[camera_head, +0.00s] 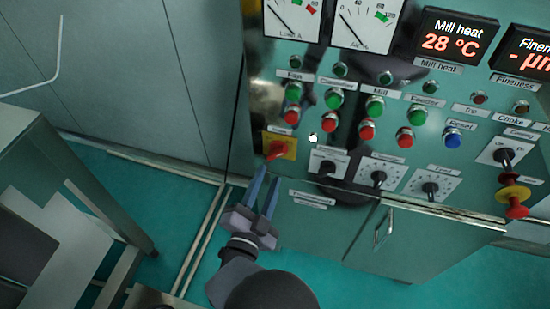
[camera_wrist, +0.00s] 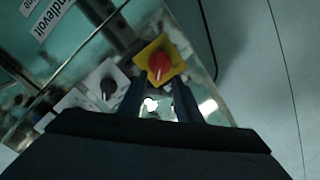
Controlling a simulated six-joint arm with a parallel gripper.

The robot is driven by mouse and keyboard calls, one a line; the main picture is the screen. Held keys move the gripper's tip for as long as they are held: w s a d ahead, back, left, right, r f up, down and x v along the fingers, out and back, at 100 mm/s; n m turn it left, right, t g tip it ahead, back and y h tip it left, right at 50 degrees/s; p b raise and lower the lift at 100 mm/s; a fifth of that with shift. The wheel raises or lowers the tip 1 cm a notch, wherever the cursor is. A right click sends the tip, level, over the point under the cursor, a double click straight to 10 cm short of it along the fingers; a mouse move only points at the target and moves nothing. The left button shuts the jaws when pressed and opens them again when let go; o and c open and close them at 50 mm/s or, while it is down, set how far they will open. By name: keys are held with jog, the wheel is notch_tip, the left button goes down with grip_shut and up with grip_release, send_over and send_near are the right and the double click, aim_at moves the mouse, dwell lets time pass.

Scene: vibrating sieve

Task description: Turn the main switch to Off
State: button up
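The main switch is a red rotary knob (camera_head: 275,149) on a yellow square plate (camera_head: 290,143), at the lower left of the green control panel. In the wrist view the red knob (camera_wrist: 159,66) is just beyond my fingertips, with its yellow plate (camera_wrist: 172,50) behind it. My gripper (camera_head: 268,172) is just below the knob in the head view, its two blue fingers apart and pointing up at it. In the wrist view my gripper (camera_wrist: 158,85) has an empty gap between the fingers. Whether a fingertip touches the knob cannot be told.
Black rotary knobs (camera_head: 326,168) sit right of the switch. Green and red push buttons (camera_head: 334,98) are above. A red emergency knob (camera_head: 516,208) with a yellow collar juts out at right. A grey table (camera_head: 75,175) stands at left.

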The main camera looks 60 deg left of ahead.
aim_at(276, 157)
jog(key=shift+p+x, duration=0.6)
jog(key=shift+x, duration=3.05)
jog(key=shift+f, duration=0.1)
grip_shut()
